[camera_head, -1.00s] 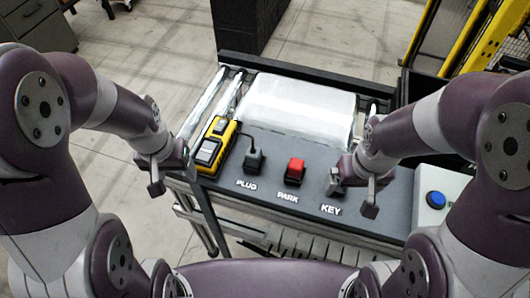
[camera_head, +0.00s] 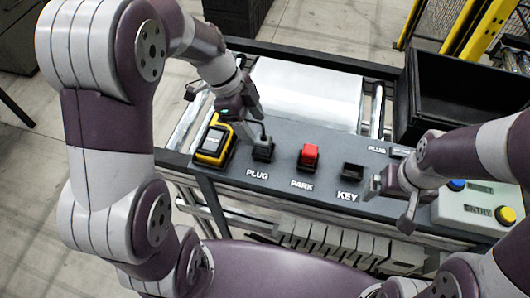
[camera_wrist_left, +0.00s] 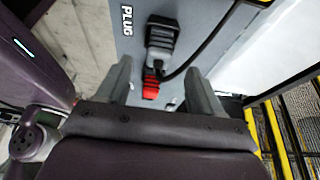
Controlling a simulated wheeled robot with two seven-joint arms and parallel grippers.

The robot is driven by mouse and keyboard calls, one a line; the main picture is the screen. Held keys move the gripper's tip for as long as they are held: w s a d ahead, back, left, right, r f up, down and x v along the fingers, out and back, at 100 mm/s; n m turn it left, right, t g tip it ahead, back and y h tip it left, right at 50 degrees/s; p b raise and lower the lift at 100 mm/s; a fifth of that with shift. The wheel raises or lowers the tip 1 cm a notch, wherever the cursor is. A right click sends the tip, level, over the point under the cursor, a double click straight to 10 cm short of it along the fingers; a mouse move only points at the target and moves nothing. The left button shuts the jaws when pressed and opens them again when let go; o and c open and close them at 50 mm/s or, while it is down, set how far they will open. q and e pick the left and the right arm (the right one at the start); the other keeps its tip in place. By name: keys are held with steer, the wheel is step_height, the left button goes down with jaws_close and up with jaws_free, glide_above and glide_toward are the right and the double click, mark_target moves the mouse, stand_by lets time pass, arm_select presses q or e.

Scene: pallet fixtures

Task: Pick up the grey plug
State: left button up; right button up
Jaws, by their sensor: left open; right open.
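The grey plug (camera_head: 263,150) sits upright in the socket above the PLUG label on the dark panel, with its cable at the top. My right gripper (camera_head: 390,198) is open and empty, right of the KEY label.
A yellow-and-black device (camera_head: 213,145) stands left of the plug. A red block (camera_head: 309,156) is at PARK, and a dark fixture (camera_head: 352,172) is at KEY. A black bin (camera_head: 462,92) and a button box (camera_head: 478,210) are at right.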

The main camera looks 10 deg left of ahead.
mark_target(263, 138)
arm_select(q)
steer(key=p+x, duration=0.1)
steer(key=x, duration=0.1)
steer(key=p+x, duration=0.1)
steer(key=x, duration=0.2)
steer(key=shift+s+d+f, duration=0.1)
steer(key=shift+s+d, duration=0.05)
steer(key=shift+d, duration=0.25)
steer(key=shift+f, duration=0.2)
steer(key=c, duration=1.1)
